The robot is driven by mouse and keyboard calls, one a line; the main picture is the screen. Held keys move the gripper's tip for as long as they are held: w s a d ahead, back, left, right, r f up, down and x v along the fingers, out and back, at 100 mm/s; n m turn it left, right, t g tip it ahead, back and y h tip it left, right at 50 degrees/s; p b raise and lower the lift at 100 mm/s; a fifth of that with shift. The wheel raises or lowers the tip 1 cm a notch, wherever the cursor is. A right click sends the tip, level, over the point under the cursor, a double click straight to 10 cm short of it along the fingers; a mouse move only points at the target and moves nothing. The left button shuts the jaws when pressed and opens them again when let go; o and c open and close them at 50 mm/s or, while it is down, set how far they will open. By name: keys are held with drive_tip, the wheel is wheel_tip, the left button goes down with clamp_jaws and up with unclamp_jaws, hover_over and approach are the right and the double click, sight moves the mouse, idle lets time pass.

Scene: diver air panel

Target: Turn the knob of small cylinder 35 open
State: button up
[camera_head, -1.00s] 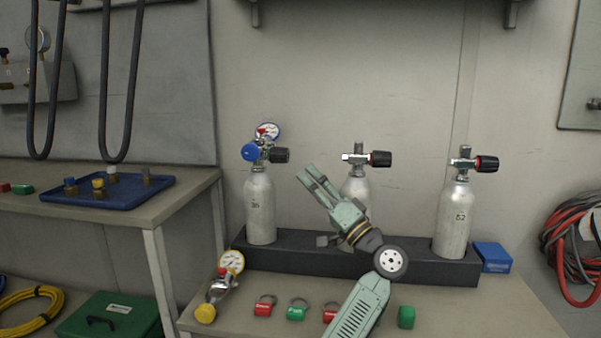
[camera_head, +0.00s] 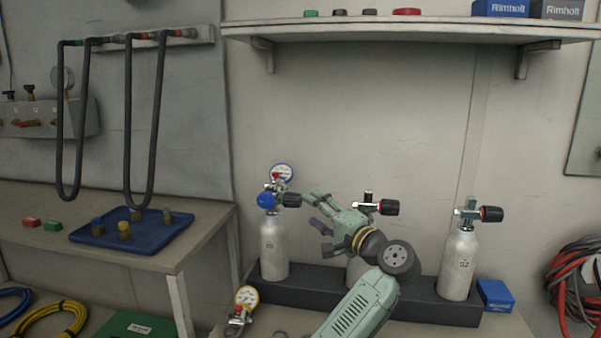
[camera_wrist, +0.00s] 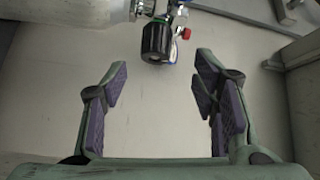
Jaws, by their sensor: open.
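Small cylinder 35 (camera_head: 273,250) is the left of three silver cylinders in the rack; its number is too small to read surely now. Its black knob (camera_head: 292,200) points right from the valve, which also carries a blue cap (camera_head: 266,200) and a gauge (camera_head: 281,173). In the wrist view the black knob (camera_wrist: 156,41) is ahead, above the gap between the fingers. My gripper (camera_head: 314,211) is open and empty, just right of the knob and apart from it; the wrist view shows both fingers (camera_wrist: 162,85) spread.
The dark rack (camera_head: 320,290) holds the cylinders. The middle cylinder's knob (camera_head: 389,207) is close to my gripper's right; cylinder 52 (camera_head: 458,264) stands farther right. A shelf (camera_head: 400,30) hangs above. A loose gauge assembly (camera_head: 242,303) lies at front left.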

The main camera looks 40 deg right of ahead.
sight(301, 201)
wheel_tip(301, 201, up, 4)
drive_tip(key=s+f+m+g+h+p, duration=0.1)
drive_tip(key=s+m+g+p, duration=0.1)
drive_tip(key=m+g+p, duration=0.45)
drive_tip(key=shift+m+t, duration=0.35)
drive_tip(key=shift+t, duration=0.6)
drive_tip(key=p+x, duration=0.4)
drive_tip(key=x, duration=0.6)
drive_tip(key=shift+w+a+p, duration=0.15)
drive_tip(key=shift+w+p, duration=0.05)
drive_tip(key=shift+p, duration=0.2)
drive_tip(key=shift+c, duration=0.3)
